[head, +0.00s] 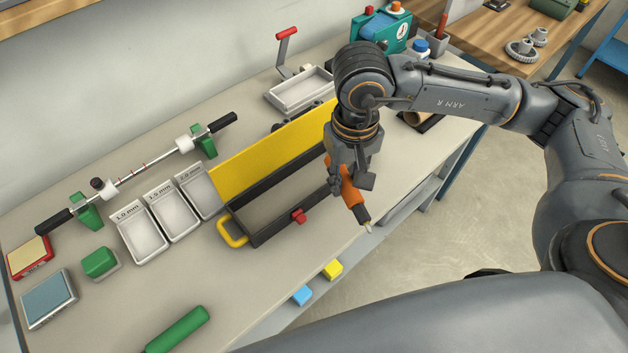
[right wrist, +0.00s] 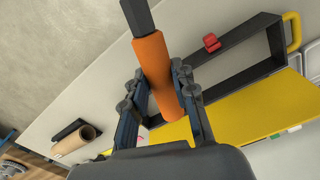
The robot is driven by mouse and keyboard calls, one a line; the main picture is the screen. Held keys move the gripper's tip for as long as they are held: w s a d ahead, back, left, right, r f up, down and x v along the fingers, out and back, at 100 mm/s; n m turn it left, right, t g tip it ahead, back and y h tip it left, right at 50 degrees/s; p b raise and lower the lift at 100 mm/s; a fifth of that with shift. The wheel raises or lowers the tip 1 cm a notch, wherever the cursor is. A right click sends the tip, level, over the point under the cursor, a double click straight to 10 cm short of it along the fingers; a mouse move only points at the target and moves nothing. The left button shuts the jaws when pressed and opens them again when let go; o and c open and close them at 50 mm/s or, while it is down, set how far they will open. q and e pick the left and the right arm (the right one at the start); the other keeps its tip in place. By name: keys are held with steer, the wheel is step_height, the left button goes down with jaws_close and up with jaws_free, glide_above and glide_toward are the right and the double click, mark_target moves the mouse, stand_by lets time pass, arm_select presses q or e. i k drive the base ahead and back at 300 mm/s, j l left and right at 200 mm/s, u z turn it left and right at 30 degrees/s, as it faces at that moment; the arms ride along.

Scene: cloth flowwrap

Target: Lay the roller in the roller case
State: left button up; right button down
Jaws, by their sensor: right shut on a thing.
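The roller (head: 351,192), an orange cylinder with a dark end and a small light tip, is held in my right gripper (head: 349,180). It tilts downward, above the table's front edge. In the right wrist view the gripper's fingers (right wrist: 157,90) close on both sides of the orange part (right wrist: 156,68). The roller case (head: 275,229) is a long dark open box with a raised yellow lid (head: 270,150), a yellow handle and a red latch. The gripper is at its right end, with the roller outside the front wall. My arm hides the case's right end. My left gripper is not in view.
White trays (head: 140,236) stand left of the case. Behind them a rod with black grips rests on green stands (head: 86,212). A green cylinder (head: 178,330) lies near the front edge. A brown tube (right wrist: 76,141) lies right of the case. Blue and yellow blocks (head: 332,270) sit below the edge.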

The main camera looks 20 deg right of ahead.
mark_target(301, 192)
steer(key=l+u, duration=0.25)
steer(key=l, duration=0.5)
steer(key=k+l+u, duration=0.1)
steer(key=l+u, duration=0.15)
steer(key=l, duration=0.5)
steer(key=u, duration=0.7)
